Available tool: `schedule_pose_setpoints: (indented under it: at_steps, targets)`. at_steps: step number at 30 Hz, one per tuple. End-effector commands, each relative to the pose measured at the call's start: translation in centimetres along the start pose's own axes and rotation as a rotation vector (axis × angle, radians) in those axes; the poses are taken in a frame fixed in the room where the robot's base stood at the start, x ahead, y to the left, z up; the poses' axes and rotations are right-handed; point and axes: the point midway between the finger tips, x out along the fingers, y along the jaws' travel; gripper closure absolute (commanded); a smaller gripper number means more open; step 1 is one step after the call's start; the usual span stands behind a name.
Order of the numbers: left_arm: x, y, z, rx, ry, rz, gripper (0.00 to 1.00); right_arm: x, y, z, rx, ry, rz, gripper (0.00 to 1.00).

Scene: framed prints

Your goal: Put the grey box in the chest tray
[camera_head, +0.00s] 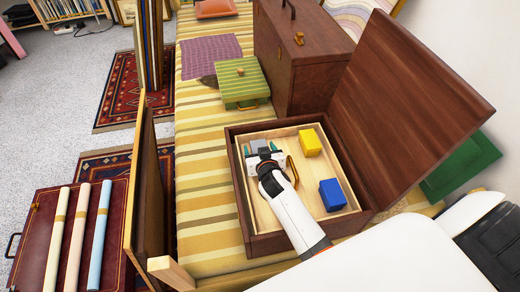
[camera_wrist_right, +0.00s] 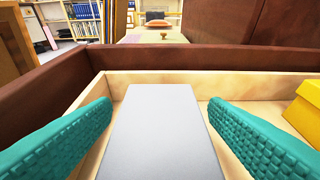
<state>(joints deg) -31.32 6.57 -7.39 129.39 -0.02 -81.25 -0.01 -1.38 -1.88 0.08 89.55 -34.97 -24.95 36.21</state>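The grey box (camera_wrist_right: 162,130) lies between the two teal fingers of my right gripper (camera_wrist_right: 160,112) in the right wrist view, with a gap on each side. In the head view, the grey box (camera_head: 258,144) shows small and partly hidden at the far left part of the tray, between the fingertips of my right gripper (camera_head: 261,149). The gripper is open. The pale wooden tray (camera_head: 284,130) sits inside the open dark chest (camera_head: 236,168). The box is within the tray's walls; its underside is hidden. My left gripper is not in view.
A yellow block (camera_head: 310,142) and a blue block (camera_head: 332,195) are in the tray to the right. The raised chest lid (camera_head: 405,95) stands to the right. A brown case (camera_head: 310,60) and a green striped box (camera_head: 241,82) stand behind the chest.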

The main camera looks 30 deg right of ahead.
Motion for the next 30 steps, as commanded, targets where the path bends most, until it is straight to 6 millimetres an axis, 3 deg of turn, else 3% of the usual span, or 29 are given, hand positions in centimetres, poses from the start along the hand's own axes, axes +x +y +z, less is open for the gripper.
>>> schedule_pose_setpoints:
  at_steps: [7, 21, 30]
  targets:
    - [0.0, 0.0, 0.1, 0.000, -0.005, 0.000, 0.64, -0.1, 0.0, 0.3, -0.001, 0.000, 0.000, 0.31]
    - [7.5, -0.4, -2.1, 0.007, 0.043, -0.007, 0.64, -9.6, 0.0, 0.3, 0.001, 0.002, -0.001, 0.31]
    - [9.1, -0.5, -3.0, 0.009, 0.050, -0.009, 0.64, -12.1, 0.0, 0.2, -0.001, 0.000, -0.001, 0.31]
